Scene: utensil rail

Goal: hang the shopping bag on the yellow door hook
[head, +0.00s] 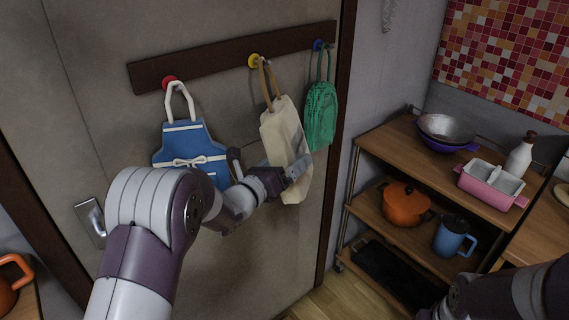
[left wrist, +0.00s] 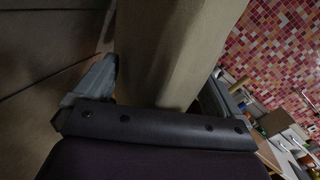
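The cream shopping bag (head: 283,130) is at the middle of the rail, its brown handle at the yellow door hook (head: 254,61). The handle appears looped over the hook, though the contact is too small to be sure. The bag leans, its bottom to the right of the hook. My left gripper (head: 286,175) is at the bag's lower part, a finger across its front.
A blue apron (head: 187,142) hangs on the red hook (head: 169,83), left of the bag. A green item (head: 321,115) hangs close on the right from the blue hook (head: 317,45). A shelf unit (head: 385,145) with bowls, an orange pot (head: 404,204) and a blue mug (head: 452,238) stands right.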

